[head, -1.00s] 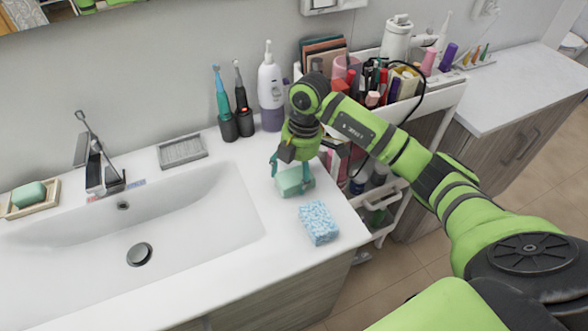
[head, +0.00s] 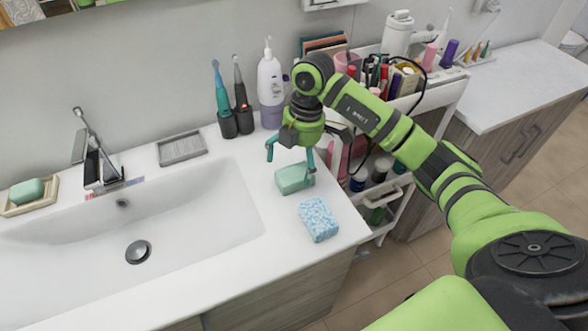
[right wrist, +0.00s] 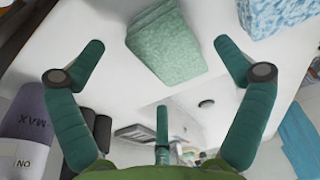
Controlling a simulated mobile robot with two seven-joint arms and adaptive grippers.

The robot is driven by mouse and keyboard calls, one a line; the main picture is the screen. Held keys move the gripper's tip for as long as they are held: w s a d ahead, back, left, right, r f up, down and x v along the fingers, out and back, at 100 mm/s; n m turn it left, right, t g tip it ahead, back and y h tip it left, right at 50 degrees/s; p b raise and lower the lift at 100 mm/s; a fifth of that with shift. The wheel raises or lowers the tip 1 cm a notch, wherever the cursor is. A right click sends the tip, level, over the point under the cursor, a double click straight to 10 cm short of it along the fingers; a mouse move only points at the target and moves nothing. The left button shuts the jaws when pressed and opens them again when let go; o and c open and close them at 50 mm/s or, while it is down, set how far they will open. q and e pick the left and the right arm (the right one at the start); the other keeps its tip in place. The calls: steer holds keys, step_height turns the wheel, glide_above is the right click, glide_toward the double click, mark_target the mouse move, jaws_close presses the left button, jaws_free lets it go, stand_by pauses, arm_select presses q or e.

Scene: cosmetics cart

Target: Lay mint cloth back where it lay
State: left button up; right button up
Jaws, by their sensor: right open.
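The mint cloth (head: 294,178) is a folded block lying flat on the white counter right of the sink basin. It also shows in the right wrist view (right wrist: 167,43), at the top middle. My right gripper (head: 290,156) is open and empty just above the cloth, its fingers apart and clear of it. In the right wrist view the teal fingers (right wrist: 160,62) spread to either side of the cloth. My left gripper is not in view.
A blue speckled sponge (head: 319,219) lies close in front of the cloth, near the counter edge. Two toothbrushes in dark holders (head: 236,122) and a white-purple pump bottle (head: 270,88) stand behind. A loaded cart (head: 432,92) stands right. The sink basin (head: 190,215) is empty.

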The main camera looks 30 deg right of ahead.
mark_target(301, 166)
step_height(301, 166, up, 9)
steer(key=d+b, duration=0.1)
steer(key=shift+d, duration=0.2)
